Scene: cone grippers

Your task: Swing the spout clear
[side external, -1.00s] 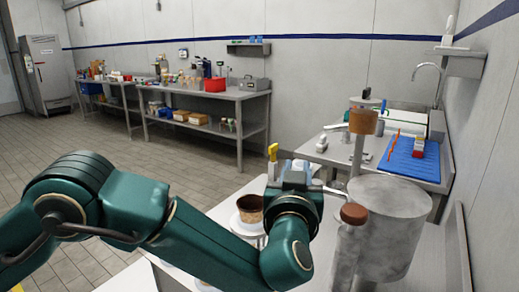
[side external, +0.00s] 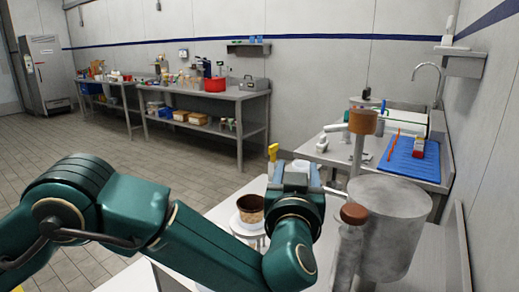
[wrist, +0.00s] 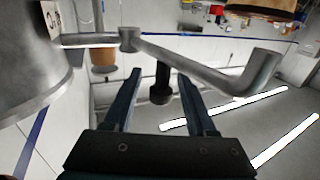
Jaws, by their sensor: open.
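The spout (wrist: 190,62) is a grey metal pipe in the wrist view. It runs from the side of a grey tank (wrist: 28,75) through a small joint to a bent, wider end at the right. A short black knob (wrist: 160,88) hangs from the pipe. My gripper (wrist: 159,78) is open, with one finger on either side of the knob in the picture; I cannot tell whether either touches it.
A brown cup (side external: 250,209) stands on a small white stand left of my wrist. A grey bottle with a brown cap (side external: 354,213) stands in front of the tank. A post with a brown wooden block (side external: 363,121) rises behind it. A sink bench with a blue mat (side external: 408,160) is behind.

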